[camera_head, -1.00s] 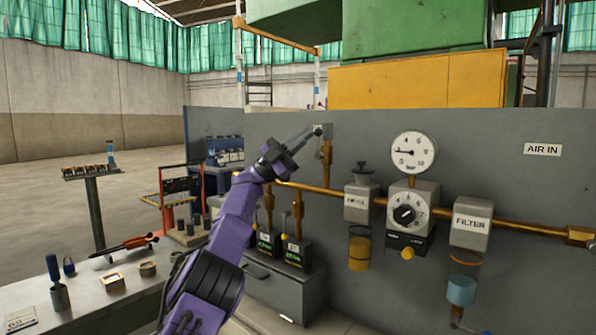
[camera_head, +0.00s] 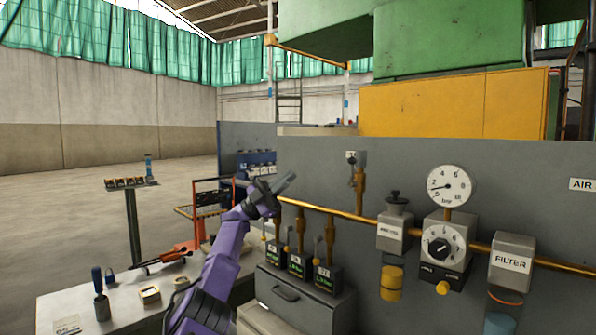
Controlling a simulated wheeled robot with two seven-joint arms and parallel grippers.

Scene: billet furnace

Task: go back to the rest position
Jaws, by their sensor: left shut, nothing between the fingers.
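My left gripper (camera_head: 287,181) is at the end of my purple arm, left of the picture's middle. Its fingers are shut and hold nothing. It appears in front of the grey panel (camera_head: 420,170), just above the left part of the brass pipe (camera_head: 345,211). My right gripper is out of view.
A pressure gauge (camera_head: 452,186), a regulator knob (camera_head: 440,247) and a filter (camera_head: 512,262) are on the panel at right. A workbench (camera_head: 100,318) with a screwdriver and small parts is at lower left. A stand (camera_head: 131,215) rises behind it. Open floor is at far left.

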